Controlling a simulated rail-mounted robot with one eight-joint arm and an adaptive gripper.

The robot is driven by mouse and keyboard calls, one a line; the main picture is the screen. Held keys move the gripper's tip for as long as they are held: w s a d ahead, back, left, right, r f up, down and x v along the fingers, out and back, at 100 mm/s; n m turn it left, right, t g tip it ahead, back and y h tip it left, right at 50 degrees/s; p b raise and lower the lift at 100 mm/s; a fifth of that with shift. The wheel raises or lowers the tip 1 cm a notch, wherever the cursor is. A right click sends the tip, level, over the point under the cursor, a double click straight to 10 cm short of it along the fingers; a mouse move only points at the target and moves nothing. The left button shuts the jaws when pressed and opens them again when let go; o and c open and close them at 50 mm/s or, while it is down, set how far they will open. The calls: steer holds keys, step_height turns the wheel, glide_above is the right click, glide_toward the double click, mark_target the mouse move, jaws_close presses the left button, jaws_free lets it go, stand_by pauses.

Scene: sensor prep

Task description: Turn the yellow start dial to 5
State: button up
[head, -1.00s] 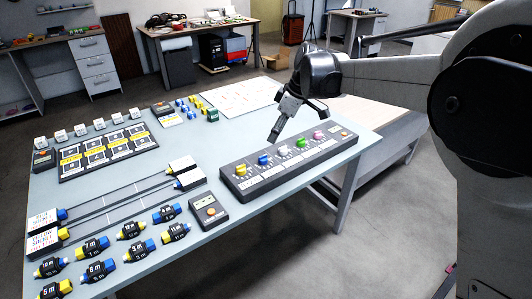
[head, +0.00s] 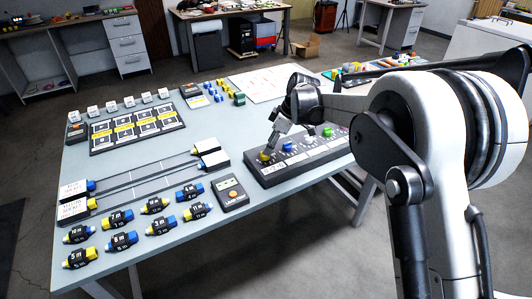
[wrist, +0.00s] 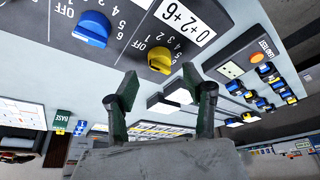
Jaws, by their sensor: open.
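The yellow dial (head: 265,156) is at the left end of a dark dial panel (head: 300,172) on the table. In the wrist view the yellow dial (wrist: 160,60) is ringed by an OFF mark and numbers, beside a white label reading "0+2+6". I cannot tell which mark it points to. My gripper (wrist: 160,75) is open, with one finger on each side of the dial in that view. Nothing is between the fingers; whether they touch the dial is unclear. In the head view my gripper (head: 270,145) is just over the yellow dial and partly hides it.
The blue dial (wrist: 92,28) is next to the yellow one, with white, green and pink dials further right. A small box with an orange button (head: 233,194) stands left of the panel. Rails (head: 150,177) and several blue, black and yellow connectors (head: 121,241) lie further left.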

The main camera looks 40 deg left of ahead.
steer(key=shift+x, duration=2.25)
steer(key=c, duration=1.1)
